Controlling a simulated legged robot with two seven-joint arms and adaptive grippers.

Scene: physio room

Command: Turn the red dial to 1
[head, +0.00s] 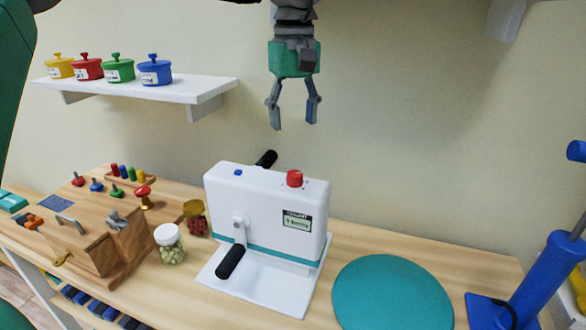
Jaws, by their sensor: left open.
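The red dial (295,178) sits on the top right of a white exerciser box (265,207). The marks around it are too small to read, so I cannot tell its setting. A small blue button (238,172) is on the same top face, to the left of the dial. My left gripper (293,116) hangs from the top of the picture with its fingers pointing down. It is open and empty, and appears above the dial, clear of it. My right gripper does not show.
Black pedal handles (231,261) stick out at the box's front and back. A teal disc (392,293) and a blue pump-like device (535,275) are to the right. A jar (169,243) and a wooden activity box (95,240) are to the left. A shelf (190,90) holds coloured pots.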

